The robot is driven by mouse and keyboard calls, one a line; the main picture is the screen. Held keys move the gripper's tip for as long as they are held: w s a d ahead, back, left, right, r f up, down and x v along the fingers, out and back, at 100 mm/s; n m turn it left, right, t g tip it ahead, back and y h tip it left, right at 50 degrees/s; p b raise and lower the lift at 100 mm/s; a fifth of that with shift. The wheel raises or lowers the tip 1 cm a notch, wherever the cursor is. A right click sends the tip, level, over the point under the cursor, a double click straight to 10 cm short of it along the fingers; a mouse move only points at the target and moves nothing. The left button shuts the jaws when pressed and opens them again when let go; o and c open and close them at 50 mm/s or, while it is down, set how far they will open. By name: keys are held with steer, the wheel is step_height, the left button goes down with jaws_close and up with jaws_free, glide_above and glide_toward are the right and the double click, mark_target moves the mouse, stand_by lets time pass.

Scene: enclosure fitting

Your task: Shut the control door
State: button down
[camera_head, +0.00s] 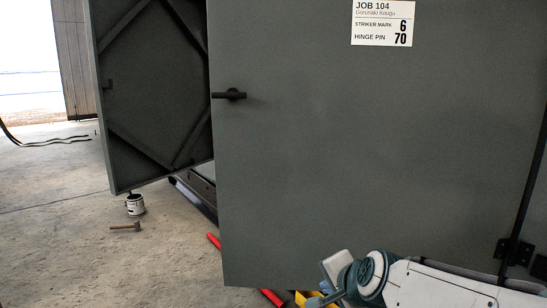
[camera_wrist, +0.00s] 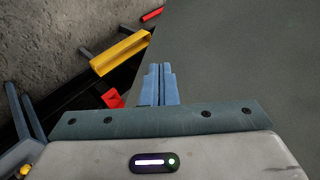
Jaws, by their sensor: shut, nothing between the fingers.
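A large grey door (camera_head: 370,150) fills the middle and right of the head view. It carries a white JOB 104 label (camera_head: 383,22), a black handle (camera_head: 229,95) near its left edge and a hinge (camera_head: 515,251) at the right. A second grey door (camera_head: 155,90) stands open at the left with its braced inner face showing. No label naming the control door is visible. My gripper (camera_wrist: 159,70) is shut and empty. In the wrist view its blue fingers overlap the edge of a grey panel (camera_wrist: 245,60); contact cannot be told.
A yellow tray-like piece (camera_wrist: 120,52) and red pieces (camera_wrist: 150,15) lie low beside the panel edge in the wrist view. Floor at the left is mostly clear.

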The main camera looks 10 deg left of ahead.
steer(key=w+a+r+m+t+y+p, duration=0.1)
steer(key=w+a+r+m+t, duration=0.55)
steer(key=a+r+m, duration=0.55)
steer(key=m+t+h+p, duration=0.2)
steer(key=m+t+h, duration=0.1)
steer(key=m, duration=1)
glide_toward(258, 155)
steer(key=w, duration=0.2)
steer(key=w+p, duration=0.1)
steer(key=w, duration=0.3)
steer(key=shift+w+a+f, duration=0.1)
steer(key=shift+w+a, duration=0.3)
steer(key=shift+a+p, duration=0.1)
steer(key=shift+p, duration=0.2)
